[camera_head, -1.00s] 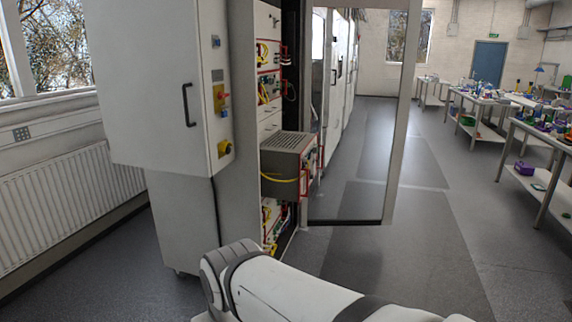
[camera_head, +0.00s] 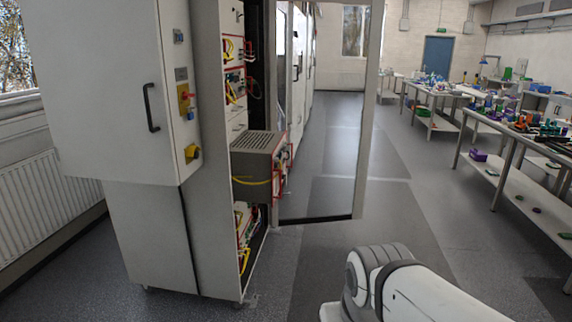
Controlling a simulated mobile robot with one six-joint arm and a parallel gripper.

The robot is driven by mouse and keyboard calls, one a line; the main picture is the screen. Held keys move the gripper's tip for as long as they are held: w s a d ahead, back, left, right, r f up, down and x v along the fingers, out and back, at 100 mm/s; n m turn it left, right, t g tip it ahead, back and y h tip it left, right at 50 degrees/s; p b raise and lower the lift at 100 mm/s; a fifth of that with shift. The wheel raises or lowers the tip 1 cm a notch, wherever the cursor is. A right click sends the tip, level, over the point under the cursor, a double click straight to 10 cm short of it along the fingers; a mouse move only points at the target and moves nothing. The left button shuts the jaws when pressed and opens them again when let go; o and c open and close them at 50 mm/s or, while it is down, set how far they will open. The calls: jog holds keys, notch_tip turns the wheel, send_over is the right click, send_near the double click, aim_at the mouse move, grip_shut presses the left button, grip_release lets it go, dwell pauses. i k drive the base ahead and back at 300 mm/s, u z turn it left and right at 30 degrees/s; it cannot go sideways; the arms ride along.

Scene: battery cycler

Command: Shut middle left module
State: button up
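The battery cycler cabinet (camera_head: 205,150) stands left of centre with its glazed door (camera_head: 325,150) swung open. One grey module (camera_head: 258,142) with a slotted top and red-edged front sticks out of the cabinet at mid height. A yellow cable runs along its side. Other modules (camera_head: 234,85) sit flush in the rack above it, and more (camera_head: 246,225) are below. The module's front is seen only edge-on. My white arm shows at the lower right, well apart from the module. My gripper is out of view.
A white cabinet door with a black handle (camera_head: 151,108) and switches blocks the left side. A radiator (camera_head: 50,205) is by the window. Benches with lab items (camera_head: 510,130) line the right. The grey floor (camera_head: 325,250) in the middle is clear.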

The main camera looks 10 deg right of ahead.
aim_at(252, 153)
jog(key=u, duration=0.05)
jog(key=i, duration=1)
jog(key=z, duration=0.05)
